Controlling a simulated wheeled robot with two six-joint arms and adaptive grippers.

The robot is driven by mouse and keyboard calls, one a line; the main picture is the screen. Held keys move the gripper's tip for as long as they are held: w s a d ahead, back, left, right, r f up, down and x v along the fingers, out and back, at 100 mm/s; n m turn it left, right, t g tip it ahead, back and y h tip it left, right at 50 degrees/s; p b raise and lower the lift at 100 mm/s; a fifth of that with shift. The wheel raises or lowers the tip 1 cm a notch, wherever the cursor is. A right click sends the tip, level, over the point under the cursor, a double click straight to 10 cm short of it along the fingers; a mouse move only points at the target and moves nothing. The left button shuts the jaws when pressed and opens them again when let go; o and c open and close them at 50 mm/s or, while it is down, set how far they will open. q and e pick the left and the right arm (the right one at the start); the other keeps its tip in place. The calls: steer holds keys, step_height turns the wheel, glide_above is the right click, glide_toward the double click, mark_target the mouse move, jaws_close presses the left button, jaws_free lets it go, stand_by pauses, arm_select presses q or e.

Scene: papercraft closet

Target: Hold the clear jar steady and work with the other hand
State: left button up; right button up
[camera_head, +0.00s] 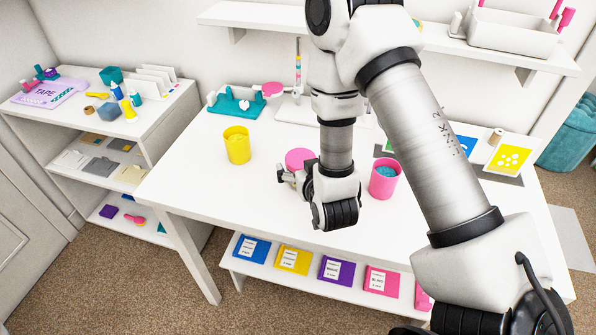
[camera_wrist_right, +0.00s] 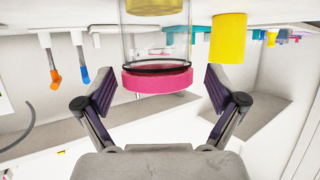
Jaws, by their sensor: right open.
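The clear jar (camera_wrist_right: 157,45) has a pink lid (camera_wrist_right: 157,78) and appears upside down in the right wrist view. Something yellow shows at the jar's far end, inside or behind it. In the head view only its pink lid (camera_head: 298,157) shows clearly, just beyond my right gripper (camera_head: 284,175); my arm hides part of it. My right gripper is open and low over the white table. In the wrist view its fingers (camera_wrist_right: 158,92) lie on either side of the lid, with gaps on both sides. My left gripper is not in view.
A yellow cup (camera_head: 237,149) stands left of the jar, and a pink cup (camera_head: 383,181) stands close to my right wrist. A teal stand (camera_head: 234,105) is at the table's back left. Colour cards (camera_head: 508,158) lie at the right. The table's front left is clear.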

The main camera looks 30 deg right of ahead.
mark_target(298, 158)
steer(key=shift+w+d+f+p, duration=0.1)
steer(key=shift+w+d+p, duration=0.2)
steer(key=shift+w, duration=0.2)
steer(key=shift+w+d+f+p, duration=0.1)
steer(key=shift+w+d+p, duration=0.1)
steer(key=shift+w+p, duration=0.25)
steer(key=x, duration=0.2)
steer(key=shift+w+d+f, duration=0.1)
steer(key=shift+w+f, duration=0.15)
steer(key=shift+f, duration=0.15)
steer(key=shift+s+r, duration=0.1)
steer(key=shift+r, duration=0.05)
steer(key=c, duration=1.1)
